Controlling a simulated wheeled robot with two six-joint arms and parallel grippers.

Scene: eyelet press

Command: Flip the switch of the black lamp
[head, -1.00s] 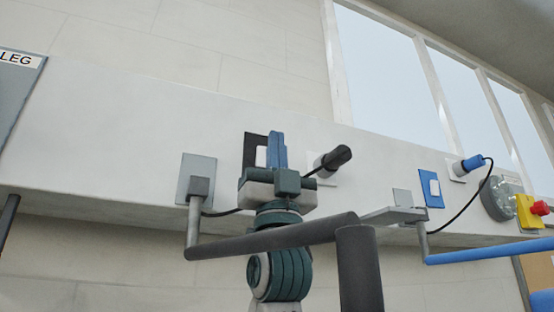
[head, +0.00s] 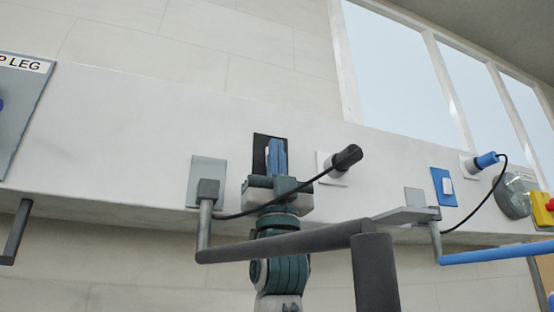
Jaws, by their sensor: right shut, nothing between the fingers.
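The black lamp (head: 290,243) has a dark grey arm that runs right from a grey wall plate (head: 208,169) and then bends down. Its switch is a black plate (head: 259,158) on the white wall panel; the rocker is hidden behind my fingers. My right gripper (head: 277,156) points up in front of this plate, its blue fingers shut with nothing between them. I cannot tell whether the fingertips touch the switch. My left gripper is out of view.
A black cable (head: 318,178) crosses my right gripper in the picture and leads to a black plug (head: 346,159). Farther right are a blue switch (head: 443,187), a blue plug (head: 486,160) and a blue lamp arm (head: 495,253).

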